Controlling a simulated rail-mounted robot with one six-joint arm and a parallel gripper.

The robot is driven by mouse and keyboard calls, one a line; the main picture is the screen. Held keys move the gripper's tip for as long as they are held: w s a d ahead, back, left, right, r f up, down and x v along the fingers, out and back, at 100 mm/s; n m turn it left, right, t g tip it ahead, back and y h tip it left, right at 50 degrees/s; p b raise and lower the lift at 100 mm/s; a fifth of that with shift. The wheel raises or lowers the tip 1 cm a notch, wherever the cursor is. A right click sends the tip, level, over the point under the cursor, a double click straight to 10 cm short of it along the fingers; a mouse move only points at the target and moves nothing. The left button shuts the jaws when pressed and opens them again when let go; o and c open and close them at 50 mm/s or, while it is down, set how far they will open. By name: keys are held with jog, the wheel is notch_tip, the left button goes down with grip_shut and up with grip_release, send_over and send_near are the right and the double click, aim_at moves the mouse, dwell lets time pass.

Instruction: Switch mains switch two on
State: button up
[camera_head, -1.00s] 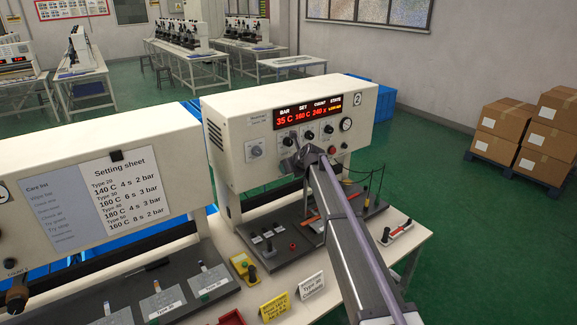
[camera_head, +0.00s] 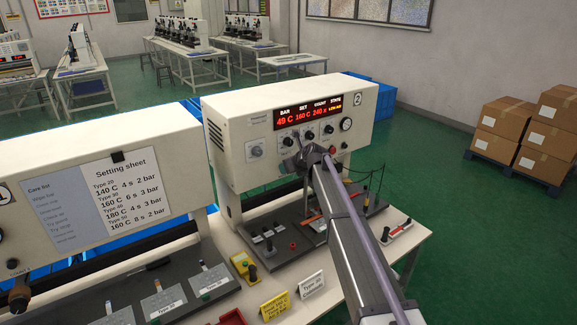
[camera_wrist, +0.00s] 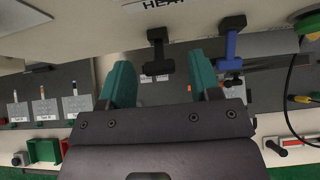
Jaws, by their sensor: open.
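The white machine marked 2 (camera_head: 235,170) stands in the middle of the head view. Its red display (camera_head: 308,113) is lit and reads BAR 49 C, SET 160 C, COUNT 240 s; the yellow state text is too small to read. A rotary switch on a light plate (camera_head: 256,150) sits at the left of its front. I cannot read its label or position. My gripper (camera_head: 291,163) is at the lower middle of this front, right of that switch. In the wrist view its teal fingers (camera_wrist: 162,72) are apart, with nothing seen held between them.
A panel edge lettered HEAT (camera_wrist: 158,5) and two black bracket-like parts (camera_wrist: 157,50) are close to my fingers. A red button (camera_head: 332,149) and a gauge (camera_head: 346,124) are on the machine's right. Yellow and white signs (camera_head: 275,306) stand on the bench front.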

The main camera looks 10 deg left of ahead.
jog(key=p+v, duration=0.4)
jog(key=v, duration=0.5)
jog(key=shift+p, duration=0.35)
jog(key=shift+s, duration=0.1)
jog(key=s+d+f+n+g+h+b, duration=0.2)
jog(key=s+d+f+n+b, duration=0.3)
jog(key=s, duration=0.9)
jog(key=s+d+f+n+g+h+b, duration=0.2)
jog(key=s+d+f+n+b, duration=0.3)
jog(key=s+d+f+n, duration=0.4)
jog(key=s+d+f+n+g+h+b, duration=0.2)
jog(key=s+d+f+n+b, duration=0.3)
jog(key=s+n, duration=0.8)
jog(key=s+d+f+g, duration=0.1)
jog(key=s+d+f, duration=0.1)
jog(key=s, duration=0.4)
jog(key=shift+s+d+n+g+h, duration=0.25)
jog(key=shift+d+n+g+h, duration=0.15)
jog(key=shift+d, duration=0.05)
